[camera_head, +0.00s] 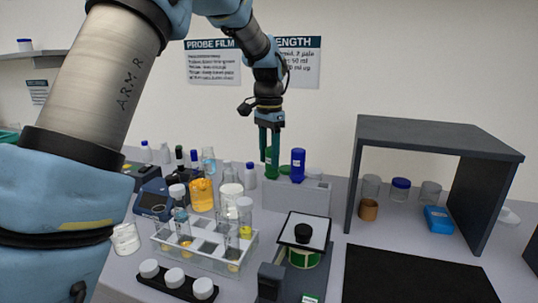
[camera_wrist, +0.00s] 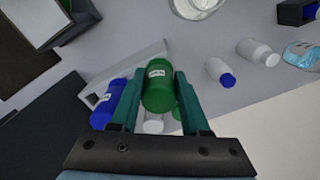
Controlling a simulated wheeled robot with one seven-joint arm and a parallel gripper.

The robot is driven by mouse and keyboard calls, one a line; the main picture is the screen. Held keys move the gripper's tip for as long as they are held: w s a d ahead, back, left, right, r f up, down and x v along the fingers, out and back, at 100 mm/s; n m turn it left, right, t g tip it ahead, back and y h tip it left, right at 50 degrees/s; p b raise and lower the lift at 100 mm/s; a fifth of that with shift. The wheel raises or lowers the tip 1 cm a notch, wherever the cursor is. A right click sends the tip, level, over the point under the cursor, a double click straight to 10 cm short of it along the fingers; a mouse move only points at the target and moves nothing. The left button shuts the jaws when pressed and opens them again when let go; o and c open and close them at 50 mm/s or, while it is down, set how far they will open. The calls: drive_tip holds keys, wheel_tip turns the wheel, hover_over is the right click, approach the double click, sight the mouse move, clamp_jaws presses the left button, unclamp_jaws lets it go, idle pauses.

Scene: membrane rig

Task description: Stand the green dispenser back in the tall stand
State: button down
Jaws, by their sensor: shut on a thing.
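My gripper (camera_head: 271,148) is shut on the green dispenser (camera_head: 268,156) and points down. In the wrist view the green dispenser (camera_wrist: 158,90) sits between the two fingers (camera_wrist: 160,100), with a white label on it. A pale grey stand (camera_head: 304,194) is on the bench just below and right of the gripper; it also shows in the wrist view (camera_wrist: 140,67). A blue dispenser (camera_head: 298,162) stands upright in it, seen too in the wrist view (camera_wrist: 106,106). The green dispenser appears above the stand's left part; I cannot tell whether it touches the stand.
Several bottles stand left of the stand, among them a white blue-capped bottle (camera_head: 250,174). A clear rack with tubes (camera_head: 205,250) and a black-topped green device (camera_head: 304,245) are in front. A dark grey shelf (camera_head: 438,137) stands right, with jars and a blue box (camera_head: 438,219) under it.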

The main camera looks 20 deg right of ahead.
drive_tip(key=shift+c, duration=1.5)
unclamp_jaws()
wheel_tip(320, 180, up, 11)
drive_tip(key=shift+f+b, duration=0.1)
drive_tip(key=shift+b, duration=0.75)
drive_tip(key=shift+s, duration=0.1)
